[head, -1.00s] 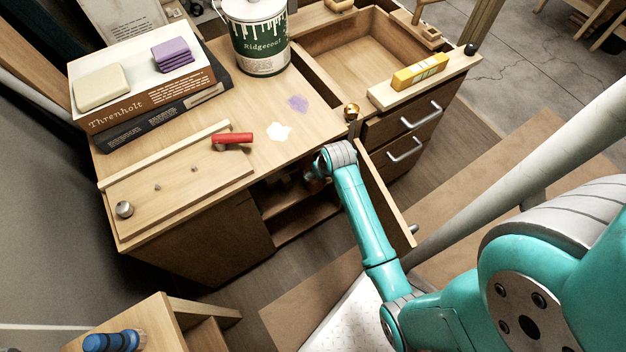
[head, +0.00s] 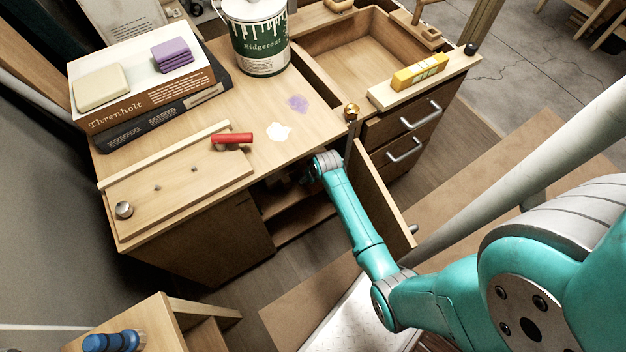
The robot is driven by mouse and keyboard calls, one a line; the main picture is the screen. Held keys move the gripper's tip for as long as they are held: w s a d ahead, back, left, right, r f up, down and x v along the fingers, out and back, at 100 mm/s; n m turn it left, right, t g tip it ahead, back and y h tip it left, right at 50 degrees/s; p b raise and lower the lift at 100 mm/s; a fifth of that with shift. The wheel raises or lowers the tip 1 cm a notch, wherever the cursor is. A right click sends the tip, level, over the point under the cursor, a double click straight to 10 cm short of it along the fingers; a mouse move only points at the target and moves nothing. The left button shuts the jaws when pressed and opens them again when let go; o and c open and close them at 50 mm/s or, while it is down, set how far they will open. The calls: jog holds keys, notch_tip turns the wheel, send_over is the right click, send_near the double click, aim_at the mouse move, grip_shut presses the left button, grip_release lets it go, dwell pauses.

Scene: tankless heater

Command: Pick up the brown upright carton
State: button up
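My arm reaches into the open, dark cabinet (head: 300,215) under the wooden worktop, and its teal wrist is at the front edge of the opening. My gripper (head: 307,177) is in the shadow below the worktop edge. Its fingers are hidden, so I cannot tell whether they are open or shut, or whether they hold anything. I cannot make out a brown upright carton; the inside of the cabinet is mostly hidden by the worktop and by shadow.
The cabinet door (head: 380,200) stands open just right of my arm. An open drawer (head: 360,55) is at the back right.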

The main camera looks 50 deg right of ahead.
jog(key=shift+f, duration=0.25)
jog(key=c, duration=1.3)
jog(key=shift+r, duration=0.15)
jog(key=shift+r, duration=0.25)
jog(key=s+a, duration=0.1)
jog(key=s, duration=0.4)
jog(key=s+a, duration=0.2)
jog(key=s, duration=0.4)
jog(key=s+a, duration=0.2)
jog(key=s, duration=0.4)
jog(key=shift+a+r, duration=0.2)
jog(key=shift+r, duration=0.2)
